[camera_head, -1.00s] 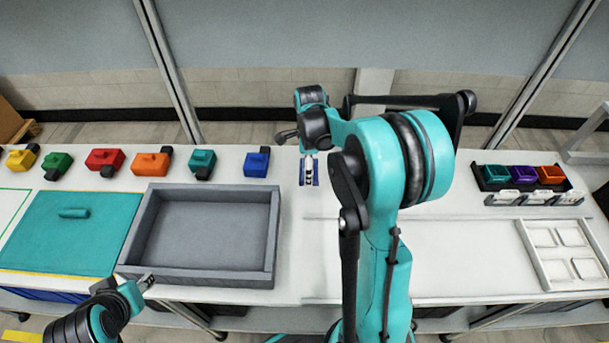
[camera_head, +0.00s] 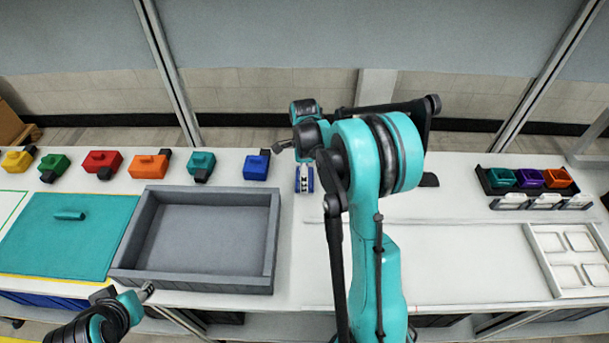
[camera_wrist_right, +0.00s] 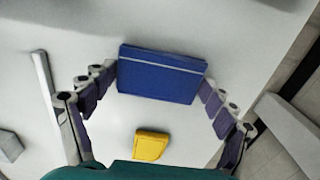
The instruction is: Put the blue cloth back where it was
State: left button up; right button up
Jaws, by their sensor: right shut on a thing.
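A flat blue piece (camera_wrist_right: 160,75), which looks like the folded cloth, spans the fingertips of my right gripper (camera_wrist_right: 160,88) in the right wrist view. Both fingers touch its ends and are shut on it. In the head view my right gripper (camera_head: 304,180) points down over the white table, just right of the blue block (camera_head: 257,166). Blue shows at its tip there, but I cannot tell cloth from finger pads. My left gripper (camera_head: 147,289) is low at the left, near the front edge of the grey tray; I cannot tell whether it is open.
A row of coloured blocks (camera_head: 150,166) lies along the back left. The grey tray (camera_head: 190,277) and a teal panel (camera_head: 80,240) lie in front. A dark rack with coloured bins (camera_head: 530,178) and a white tray (camera_head: 535,245) stand at the right. A yellow piece (camera_wrist_right: 150,145) lies below my right gripper.

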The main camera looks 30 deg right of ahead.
jog(key=o, duration=1.2)
